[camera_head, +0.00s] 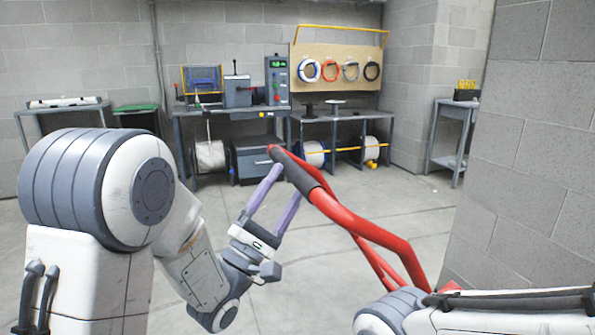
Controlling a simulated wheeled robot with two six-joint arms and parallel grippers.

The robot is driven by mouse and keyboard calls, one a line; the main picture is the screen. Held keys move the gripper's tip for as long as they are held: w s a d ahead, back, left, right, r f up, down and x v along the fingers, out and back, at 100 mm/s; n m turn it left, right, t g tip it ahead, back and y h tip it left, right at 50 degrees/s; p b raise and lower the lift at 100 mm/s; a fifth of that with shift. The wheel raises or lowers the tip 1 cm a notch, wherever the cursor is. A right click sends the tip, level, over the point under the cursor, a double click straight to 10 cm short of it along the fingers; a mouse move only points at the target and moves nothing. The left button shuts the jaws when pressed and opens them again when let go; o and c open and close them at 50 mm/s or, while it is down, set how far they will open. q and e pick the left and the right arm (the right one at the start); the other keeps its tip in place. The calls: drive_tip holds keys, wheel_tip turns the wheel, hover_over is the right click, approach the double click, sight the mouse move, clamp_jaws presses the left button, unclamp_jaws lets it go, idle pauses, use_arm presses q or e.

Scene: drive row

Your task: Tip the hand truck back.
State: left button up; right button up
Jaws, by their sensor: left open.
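The red hand truck (362,226) stands at centre right, its tubular handle reaching up and to the left with a dark grip (302,177) near the top. Its lower part is hidden behind my right arm and the picture's bottom edge. My left gripper (284,182) is open, its two purple fingers pointing up at the handle's dark grip. The fingertips overlap the grip in the picture; I cannot tell whether they touch it. My right arm crosses the lower right corner, and its gripper is out of the picture.
A block wall (540,150) stands close on the right. Workbenches (240,112) with machines and a board of cable coils (335,68) line the back wall. A small side table (452,108) stands at the back right. The concrete floor (400,190) between is clear.

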use_arm(q)
drive_tip(key=shift+b+v, duration=1.4)
drive_tip(key=shift+v, duration=0.95)
